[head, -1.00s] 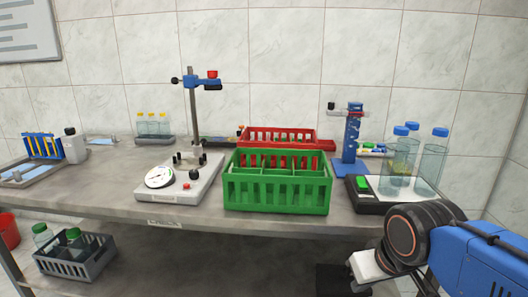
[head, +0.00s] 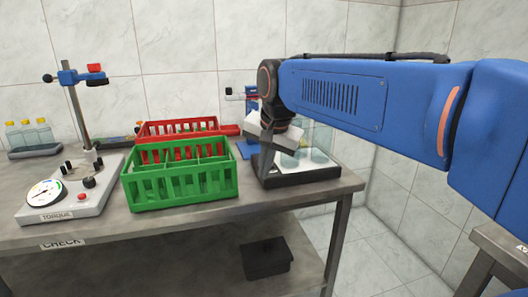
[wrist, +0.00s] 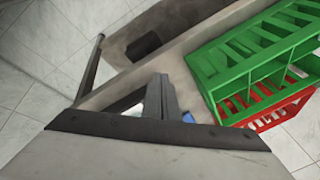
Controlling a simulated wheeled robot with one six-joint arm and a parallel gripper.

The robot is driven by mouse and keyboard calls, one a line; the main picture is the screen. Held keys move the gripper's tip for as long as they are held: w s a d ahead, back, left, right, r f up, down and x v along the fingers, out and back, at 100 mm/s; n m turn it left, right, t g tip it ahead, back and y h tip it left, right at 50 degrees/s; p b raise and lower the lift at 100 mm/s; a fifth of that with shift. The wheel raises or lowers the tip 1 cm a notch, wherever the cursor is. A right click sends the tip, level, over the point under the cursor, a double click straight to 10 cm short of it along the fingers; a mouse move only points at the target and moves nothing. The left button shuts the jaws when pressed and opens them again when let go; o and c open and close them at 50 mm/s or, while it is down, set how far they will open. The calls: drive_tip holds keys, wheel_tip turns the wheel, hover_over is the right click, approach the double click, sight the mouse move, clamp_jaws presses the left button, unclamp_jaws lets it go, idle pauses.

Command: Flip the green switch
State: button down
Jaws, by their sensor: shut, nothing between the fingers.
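The black-based device with a white top (head: 306,176) stands at the right end of the table in the head view. The green switch is not visible now; my arm and gripper cover the left part of the device. My gripper (head: 266,172) points down over the device's left side. In the wrist view my gripper (wrist: 163,82) has its fingers together, with nothing between them. A small white patch beside the fingers shows there, but I cannot tell whether the fingertips touch the device.
A green crate (head: 180,203) stands just left of the gripper, with a red crate (head: 178,127) behind it. Glass bottles (head: 320,143) stand on the device. A torque gauge (head: 62,207) is at the left. A black box (head: 266,260) is on the lower shelf.

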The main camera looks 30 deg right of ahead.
drive_tip(key=w+d+r+m, duration=0.8)
drive_tip(key=w+r+m, duration=0.1)
drive_tip(key=w+m, duration=0.1)
drive_tip(key=shift+w+d+r+g, duration=0.3)
drive_tip(key=shift+w+d+r, duration=0.05)
drive_tip(key=shift+w, duration=0.55)
drive_tip(key=shift+f, duration=0.1)
drive_tip(key=x, duration=1.4)
drive_tip(key=shift+d, duration=0.25)
drive_tip(key=shift+w, duration=0.1)
drive_tip(key=shift+w+f+g, duration=0.1)
drive_tip(key=shift+g, duration=0.2)
drive_tip(key=shift+s, duration=0.2)
drive_tip(key=shift+s+a, duration=0.2)
drive_tip(key=shift+s, duration=0.45)
